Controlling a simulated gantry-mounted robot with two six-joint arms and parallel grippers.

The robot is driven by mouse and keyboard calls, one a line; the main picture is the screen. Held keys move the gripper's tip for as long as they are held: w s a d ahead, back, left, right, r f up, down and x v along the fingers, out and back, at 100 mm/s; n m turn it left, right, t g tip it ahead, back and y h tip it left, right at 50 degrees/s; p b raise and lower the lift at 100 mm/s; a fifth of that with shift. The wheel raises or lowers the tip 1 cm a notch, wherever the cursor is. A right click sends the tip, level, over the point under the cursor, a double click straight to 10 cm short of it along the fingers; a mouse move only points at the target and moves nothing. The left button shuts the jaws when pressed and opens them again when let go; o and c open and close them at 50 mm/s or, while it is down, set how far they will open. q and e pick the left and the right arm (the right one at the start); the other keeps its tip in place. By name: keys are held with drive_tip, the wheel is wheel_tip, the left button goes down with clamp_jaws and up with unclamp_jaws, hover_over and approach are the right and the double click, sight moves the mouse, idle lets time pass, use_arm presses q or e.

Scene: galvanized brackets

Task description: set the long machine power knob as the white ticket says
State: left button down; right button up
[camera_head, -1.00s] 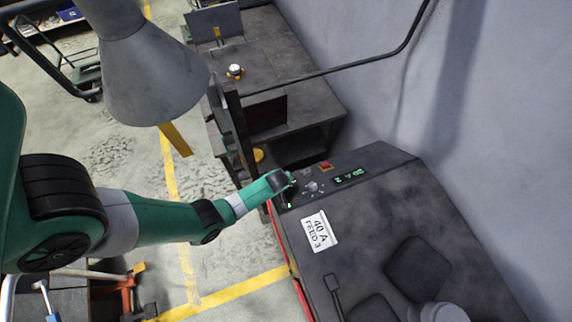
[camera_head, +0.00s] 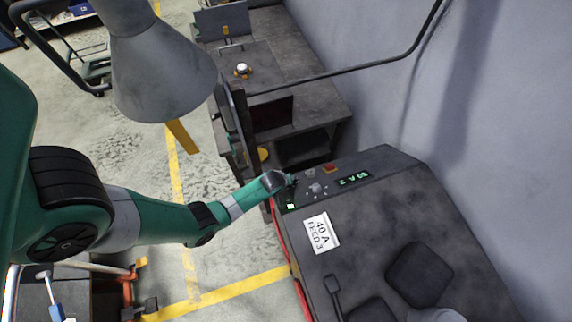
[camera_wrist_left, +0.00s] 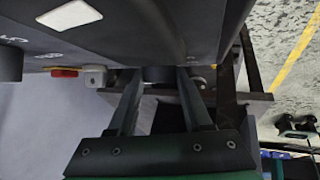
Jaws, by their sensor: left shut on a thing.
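The long dark machine (camera_head: 395,215) runs along the wall. The white ticket (camera_head: 321,233) on its top reads "40 A FEED 3"; it also shows, unreadable, in the left wrist view (camera_wrist_left: 70,15). My left gripper (camera_head: 288,182) is at the machine's control end. In the left wrist view its two fingers (camera_wrist_left: 158,80) are shut on a dark knob (camera_wrist_left: 158,74), mostly hidden between them. A green display (camera_head: 354,179) beside the controls is lit, its digits too small to read surely. My right gripper is in neither view.
A red button (camera_head: 329,168) and a grey knob (camera_head: 315,188) sit close to the gripper. The red button (camera_wrist_left: 64,72) also shows in the wrist view. A dark workbench (camera_head: 285,95) stands behind, and a black bar (camera_head: 345,70) crosses above it.

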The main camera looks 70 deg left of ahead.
use_arm(q)
drive_tip(key=shift+s+f+m+t, duration=0.2)
drive_tip(key=shift+m+t, duration=0.2)
drive_tip(key=shift+t, duration=0.4)
drive_tip(key=shift+a+f+m+t+h+b, duration=0.1)
drive_tip(key=shift+a+m+t+h+b, duration=0.05)
drive_tip(key=shift+m+t+h+b, duration=0.45)
drive_tip(key=m+t+b, duration=0.1)
drive_tip(key=b, duration=0.1)
drive_tip(key=m+t+h+b, duration=0.1)
drive_tip(key=b, duration=0.2)
drive_tip(key=shift+s+a+f+t+h, duration=0.1)
drive_tip(key=shift+f+t+h, duration=0.05)
drive_tip(key=shift+t+h, duration=0.15)
drive_tip(key=shift+r+m+t+h+b, duration=0.2)
drive_tip(key=shift+m+t+h+b, duration=0.1)
drive_tip(key=shift+m+b, duration=0.4)
drive_tip(key=shift+c, duration=1.7)
unclamp_jaws()
drive_tip(key=shift+r, duration=0.1)
